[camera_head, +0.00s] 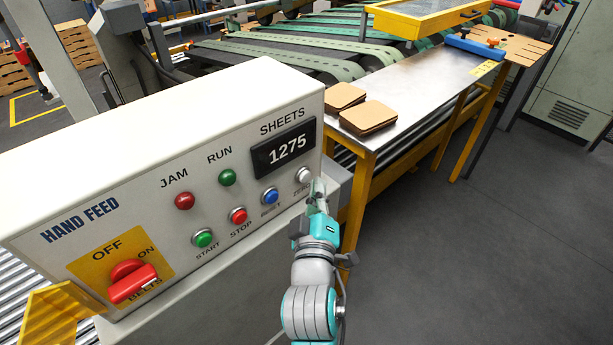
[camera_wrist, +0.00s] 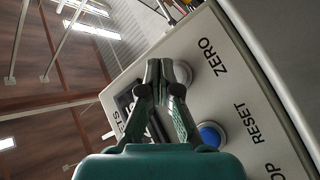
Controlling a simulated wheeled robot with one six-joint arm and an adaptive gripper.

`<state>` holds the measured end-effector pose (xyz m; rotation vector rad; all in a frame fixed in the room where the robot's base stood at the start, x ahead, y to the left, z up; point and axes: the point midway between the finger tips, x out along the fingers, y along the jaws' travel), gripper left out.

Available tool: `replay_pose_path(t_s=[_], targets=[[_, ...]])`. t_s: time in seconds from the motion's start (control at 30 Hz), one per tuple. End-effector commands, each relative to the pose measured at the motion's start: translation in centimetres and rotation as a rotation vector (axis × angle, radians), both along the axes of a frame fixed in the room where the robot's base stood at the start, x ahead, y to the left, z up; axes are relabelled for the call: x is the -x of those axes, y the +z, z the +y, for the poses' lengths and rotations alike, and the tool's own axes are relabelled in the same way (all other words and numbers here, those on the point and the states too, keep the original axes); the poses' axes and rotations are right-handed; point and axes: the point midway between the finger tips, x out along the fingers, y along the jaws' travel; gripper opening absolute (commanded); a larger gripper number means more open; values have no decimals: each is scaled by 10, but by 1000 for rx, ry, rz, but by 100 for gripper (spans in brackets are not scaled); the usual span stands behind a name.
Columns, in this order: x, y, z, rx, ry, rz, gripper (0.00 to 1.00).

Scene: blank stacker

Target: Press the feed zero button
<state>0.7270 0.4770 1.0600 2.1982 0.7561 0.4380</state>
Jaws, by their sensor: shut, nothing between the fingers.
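The zero button (camera_head: 304,175) is a pale grey round button at the right end of the hand feed panel (camera_head: 215,205), below the sheets display (camera_head: 284,147), which reads 1275. In the wrist view the zero button (camera_wrist: 184,72) is partly hidden behind a finger, with the word ZERO beside it. My gripper (camera_head: 318,187) is shut and empty, just right of and slightly below the button in the head view. In the wrist view my gripper's tips (camera_wrist: 160,66) are close to the button; I cannot tell whether they touch it.
The blue reset button (camera_head: 270,196) is close by on the left; it also shows in the wrist view (camera_wrist: 211,135). Red stop (camera_head: 238,216) and green start (camera_head: 203,239) buttons follow. A red belts knob (camera_head: 132,282) is at lower left. A metal table (camera_head: 420,88) holds brown stacks (camera_head: 368,117).

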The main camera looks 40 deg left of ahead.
Motion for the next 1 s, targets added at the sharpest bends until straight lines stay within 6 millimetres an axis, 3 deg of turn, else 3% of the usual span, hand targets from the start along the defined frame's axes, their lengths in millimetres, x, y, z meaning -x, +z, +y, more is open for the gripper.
replay_pose_path(t_s=[1.0], targets=[[-1, 0, 11, 0, 0, 0, 0]])
